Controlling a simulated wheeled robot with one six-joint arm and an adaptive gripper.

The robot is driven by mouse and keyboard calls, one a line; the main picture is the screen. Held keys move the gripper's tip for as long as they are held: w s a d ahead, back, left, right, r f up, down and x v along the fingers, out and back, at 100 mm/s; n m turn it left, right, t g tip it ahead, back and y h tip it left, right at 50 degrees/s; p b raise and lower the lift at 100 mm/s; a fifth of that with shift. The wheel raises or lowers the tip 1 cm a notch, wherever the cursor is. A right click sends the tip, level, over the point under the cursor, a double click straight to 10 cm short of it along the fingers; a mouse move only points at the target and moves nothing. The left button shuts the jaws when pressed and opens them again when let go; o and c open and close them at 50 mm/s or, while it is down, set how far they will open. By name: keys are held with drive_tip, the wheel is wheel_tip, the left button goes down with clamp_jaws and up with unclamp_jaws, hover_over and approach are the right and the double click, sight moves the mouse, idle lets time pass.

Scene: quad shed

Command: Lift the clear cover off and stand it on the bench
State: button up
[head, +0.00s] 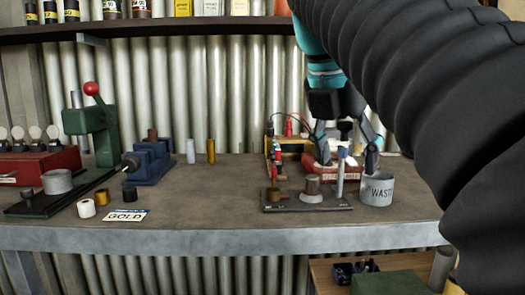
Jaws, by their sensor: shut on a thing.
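My gripper (346,150) reaches down at the right part of the bench (235,205). Its two fingers are spread wide and shut on what appears to be the clear cover (353,148), whose outline is hard to make out. A red base (319,175) with a white label shows below and between the fingers. I cannot tell whether the cover touches this base. A grey post and the test stand in front hide part of the space under the gripper.
A grey tin marked WASTE (377,189) stands just right of the gripper. A dark stand (306,203) with a post is in front. A blue vise (150,162), green press (102,137) and GOLD card (126,215) are left. The bench's front middle is bare.

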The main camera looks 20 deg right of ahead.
drive_tip(key=w+a+f+n, duration=0.1)
drive_tip(key=w+a, duration=0.3)
drive_tip(key=w, duration=0.2)
drive_tip(key=w+a+f+n+t, duration=0.1)
drive_tip(key=w+a+f+n, duration=0.1)
drive_tip(key=w+a, duration=0.3)
drive_tip(key=w+a+f+n+y, duration=0.1)
drive_tip(key=w+a+f, duration=0.1)
drive_tip(key=w+a, duration=0.3)
drive_tip(key=shift+w+a+f, duration=0.1)
drive_tip(key=shift+w+a, duration=0.05)
drive_tip(key=shift+w, duration=0.55)
drive_tip(key=shift+w+a+f, duration=0.1)
drive_tip(key=shift+w, duration=0.6)
drive_tip(key=shift+w+r, duration=0.25)
drive_tip(key=shift+r, duration=0.2)
drive_tip(key=shift+f, duration=1.1)
drive_tip(key=shift+f+b, duration=0.9)
drive_tip(key=shift+f, duration=0.65)
drive_tip(key=shift+f, duration=0.25)
drive_tip(key=o, duration=1.2)
drive_tip(key=shift+o, duration=0.6)
